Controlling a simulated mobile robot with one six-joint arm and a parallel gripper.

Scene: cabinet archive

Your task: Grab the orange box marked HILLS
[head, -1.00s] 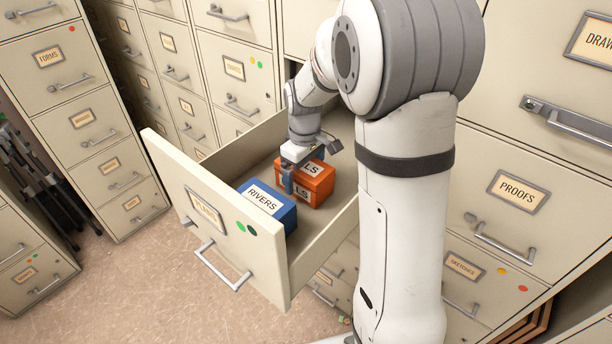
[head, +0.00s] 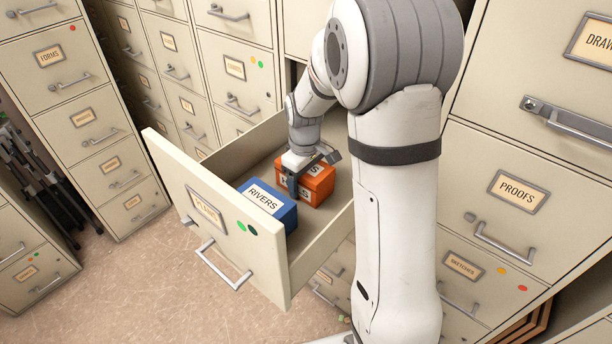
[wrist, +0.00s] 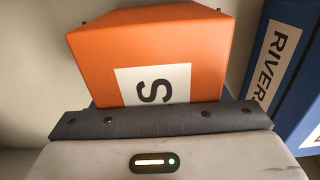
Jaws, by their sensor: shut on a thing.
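The orange box (head: 318,187) sits in the open drawer, behind the blue box. Its white label is partly covered by my gripper, so only some letters show. In the wrist view the orange box (wrist: 150,50) fills the middle, with a letter S on its label. My gripper (head: 291,182) is over the box from above and shut on it, one finger showing against its front left side. The far finger is hidden.
A blue box marked RIVERS (head: 268,203) stands close in front of the orange box; it also shows at the right of the wrist view (wrist: 294,70). The drawer (head: 318,251) has high walls around both boxes. Filing cabinets (head: 85,105) stand at the left and behind.

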